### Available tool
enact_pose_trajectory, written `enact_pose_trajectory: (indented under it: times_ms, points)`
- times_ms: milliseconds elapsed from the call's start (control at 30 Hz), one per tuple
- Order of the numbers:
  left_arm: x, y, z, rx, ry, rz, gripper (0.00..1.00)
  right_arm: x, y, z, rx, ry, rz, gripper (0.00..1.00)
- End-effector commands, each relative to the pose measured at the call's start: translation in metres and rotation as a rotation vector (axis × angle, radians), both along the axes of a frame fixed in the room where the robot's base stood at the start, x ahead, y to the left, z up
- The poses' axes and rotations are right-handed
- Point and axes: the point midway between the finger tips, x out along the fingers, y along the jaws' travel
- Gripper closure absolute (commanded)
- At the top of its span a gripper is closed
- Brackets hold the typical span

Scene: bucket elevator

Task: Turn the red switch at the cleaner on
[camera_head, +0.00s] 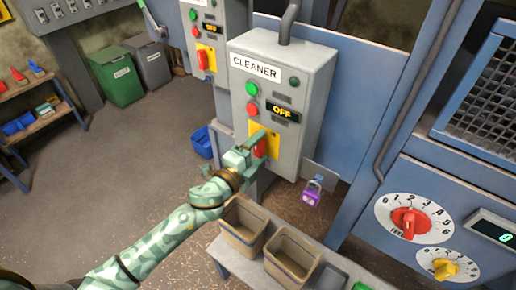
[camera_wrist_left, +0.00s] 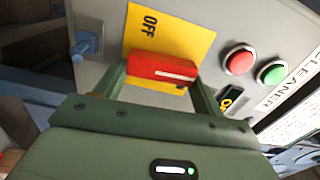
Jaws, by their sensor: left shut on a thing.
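The grey cleaner box (camera_head: 310,75) carries a white CLEANER label, a green and a red button, and a display reading OFF. Its red switch (camera_head: 261,148) sits on a yellow plate (camera_head: 272,138) low on the front. My left gripper (camera_head: 254,147) is at the switch, with its fingers on either side of the red handle. In the left wrist view the red switch (camera_wrist_left: 162,68) lies crosswise between the fingers of the left gripper (camera_wrist_left: 160,82), with OFF printed on the yellow plate (camera_wrist_left: 150,35) beyond it. My right gripper is not in view.
A purple padlock (camera_head: 312,194) hangs at the box's lower right. Two tan bins (camera_head: 243,240) stand on a bench below. A second box with a red switch (camera_head: 206,58) is behind left. A dial panel (camera_head: 412,218) is at right.

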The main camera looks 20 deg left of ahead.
Motion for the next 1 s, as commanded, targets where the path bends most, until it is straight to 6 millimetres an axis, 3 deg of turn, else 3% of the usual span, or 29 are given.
enact_pose_trajectory:
  times_ms: [733, 767, 800, 833, 1000]
  points:
    - [-0.0008, -0.0008, -0.0029, 0.082, -0.027, -0.001, 0.54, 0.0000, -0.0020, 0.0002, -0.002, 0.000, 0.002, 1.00]
    - [-0.0008, -0.0007, -0.0029, 0.082, -0.026, -0.001, 0.25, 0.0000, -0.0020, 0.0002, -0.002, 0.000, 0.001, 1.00]
    - [-0.0008, -0.0007, -0.0029, 0.082, -0.026, -0.001, 0.14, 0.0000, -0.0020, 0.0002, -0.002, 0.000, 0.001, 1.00]
    - [-0.0008, -0.0007, -0.0028, 0.082, -0.027, -0.001, 0.09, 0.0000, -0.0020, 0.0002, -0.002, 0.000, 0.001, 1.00]
    - [-0.0004, -0.0004, -0.0021, 0.081, -0.027, -0.001, 0.09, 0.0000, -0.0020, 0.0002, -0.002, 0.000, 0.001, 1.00]
